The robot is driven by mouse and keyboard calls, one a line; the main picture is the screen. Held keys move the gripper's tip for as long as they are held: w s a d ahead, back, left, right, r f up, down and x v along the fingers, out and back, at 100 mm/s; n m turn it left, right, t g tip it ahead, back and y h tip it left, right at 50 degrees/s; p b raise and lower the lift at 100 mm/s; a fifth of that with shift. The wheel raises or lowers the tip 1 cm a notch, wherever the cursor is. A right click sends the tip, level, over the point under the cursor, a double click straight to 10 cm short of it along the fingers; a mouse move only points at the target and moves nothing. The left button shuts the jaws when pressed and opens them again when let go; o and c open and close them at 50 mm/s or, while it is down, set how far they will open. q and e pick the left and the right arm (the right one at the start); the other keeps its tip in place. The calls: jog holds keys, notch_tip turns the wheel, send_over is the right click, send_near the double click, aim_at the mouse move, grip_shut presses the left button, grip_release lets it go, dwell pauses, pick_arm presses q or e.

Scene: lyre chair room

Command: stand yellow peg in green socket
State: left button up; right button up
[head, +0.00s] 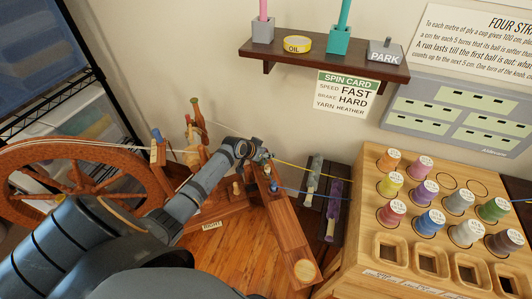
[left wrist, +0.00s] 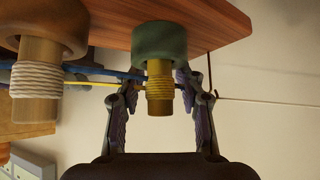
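In the left wrist view a yellow peg (left wrist: 158,76) sits with one end in a green socket (left wrist: 160,42) on the reddish wooden bench (left wrist: 215,17). Yarn is wound around the peg. It looks in line with the socket; how deep it sits is hidden. My left gripper (left wrist: 159,98) has its fingers on either side of the peg, with gaps visible between fingers and peg. In the head view my left gripper (head: 262,158) is at the far end of the bench (head: 285,225), hiding the green socket. My right gripper is not in view.
A tan peg with white yarn stands in a brown socket (left wrist: 45,28) beside the green one. Yellow yarn (head: 300,172) and blue yarn (head: 310,192) run right. The spinning wheel (head: 80,180) is left; a spool rack (head: 400,265) is right. A shelf (head: 320,60) hangs above.

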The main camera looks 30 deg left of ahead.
pick_arm(q)
jog(key=shift+r, duration=0.1)
jog(key=shift+s+a+r, duration=0.1)
jog(key=shift+s+r, duration=0.05)
jog(key=shift+r, duration=0.15)
jog(key=p+v, duration=0.3)
jog(key=v, duration=0.8)
jog(key=shift+s, duration=0.25)
jog(key=shift+r, duration=0.1)
